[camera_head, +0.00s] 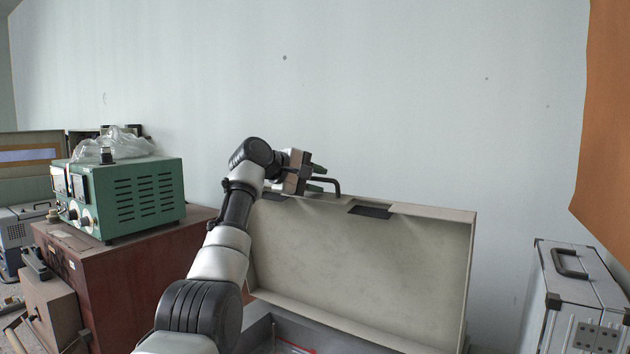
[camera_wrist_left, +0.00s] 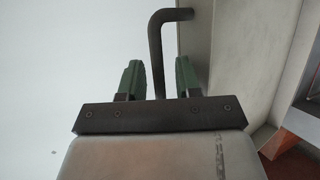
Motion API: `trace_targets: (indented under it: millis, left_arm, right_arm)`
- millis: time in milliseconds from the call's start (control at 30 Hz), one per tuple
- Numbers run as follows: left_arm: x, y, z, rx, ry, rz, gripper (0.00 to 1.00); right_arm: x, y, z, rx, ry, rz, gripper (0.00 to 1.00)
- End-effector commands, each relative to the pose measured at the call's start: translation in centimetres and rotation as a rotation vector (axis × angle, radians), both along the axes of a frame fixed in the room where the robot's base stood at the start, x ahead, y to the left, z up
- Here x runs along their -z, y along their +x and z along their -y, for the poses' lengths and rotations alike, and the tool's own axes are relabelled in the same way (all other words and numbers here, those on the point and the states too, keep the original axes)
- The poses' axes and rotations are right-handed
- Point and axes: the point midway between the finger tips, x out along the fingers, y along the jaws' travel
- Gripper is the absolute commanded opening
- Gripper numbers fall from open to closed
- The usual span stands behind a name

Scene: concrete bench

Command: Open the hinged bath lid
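The bath lid (camera_head: 365,262) stands raised, roughly upright, at the back of the grey bath (camera_head: 258,332), with its pale hollow inner side facing me. Its dark bar handle (camera_head: 336,184) is at the lid's top edge, left of centre. My left gripper (camera_head: 319,179) is up at this handle. In the left wrist view the handle (camera_wrist_left: 155,42) passes between the green fingers of the gripper (camera_wrist_left: 158,76), with a gap on each side, so the gripper is open around it. The lid (camera_wrist_left: 236,55) fills the right there. My right gripper is not in view.
A green instrument (camera_head: 140,195) with a plastic bag (camera_head: 118,143) on top stands on a reddish-brown cabinet (camera_head: 110,275) at the left. A silver case (camera_head: 575,295) stands at the right. A bare wall is behind the lid. An orange panel (camera_head: 605,130) hangs at the upper right.

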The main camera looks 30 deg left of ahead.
Motion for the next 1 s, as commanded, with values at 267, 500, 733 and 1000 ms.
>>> trace_targets:
  millis: [267, 500, 733, 1000]
  left_arm:
    - [0.1, -1.1, -0.7, -0.001, 0.003, 0.000, 0.36]
    - [-1.6, -5.1, -2.8, -0.002, 0.002, 0.005, 0.36]
    - [-3.1, -8.1, -4.4, -0.001, 0.001, 0.003, 0.36]
    - [-3.6, -9.0, -4.8, 0.000, 0.000, -0.001, 0.36]
  right_arm:
    - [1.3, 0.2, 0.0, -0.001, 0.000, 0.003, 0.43]
    - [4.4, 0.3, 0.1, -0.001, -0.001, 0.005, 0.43]
    - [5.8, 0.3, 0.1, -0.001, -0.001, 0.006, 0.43]
    - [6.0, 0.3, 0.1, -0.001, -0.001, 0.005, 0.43]
